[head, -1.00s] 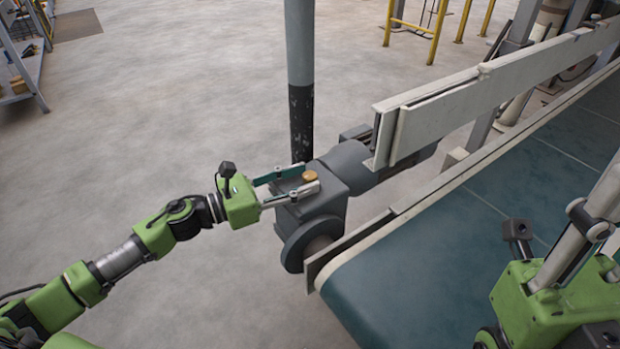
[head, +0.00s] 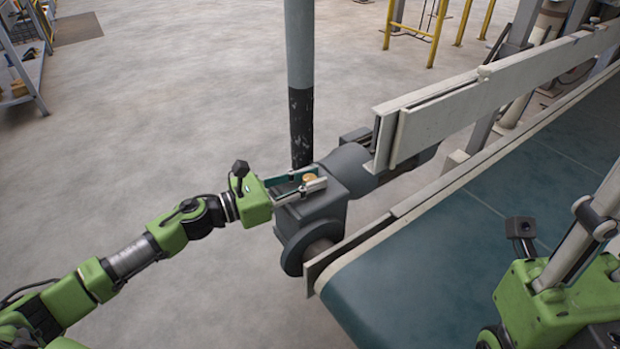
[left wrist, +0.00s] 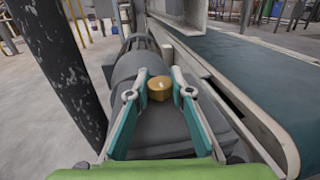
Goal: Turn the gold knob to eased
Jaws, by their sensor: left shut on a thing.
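The gold knob (head: 309,178) sits on top of the dark grey gearbox (head: 322,208) at the end of the conveyor. My left gripper (head: 306,181) reaches in from the left with its fingers on either side of the knob, shut on it. In the left wrist view the knob (left wrist: 160,88) shows between the fingertips (left wrist: 160,84), with a small pale mark on its top. I cannot read its setting. Part of its side is hidden by the fingers. My right arm shows at the lower right, but its fingertips are not in view.
The blue-green conveyor belt (head: 400,282) runs to the upper right beside a pale side rail (head: 480,105). A grey and black post (head: 301,120) stands just behind the gearbox. The floor (head: 150,130) to the left is open.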

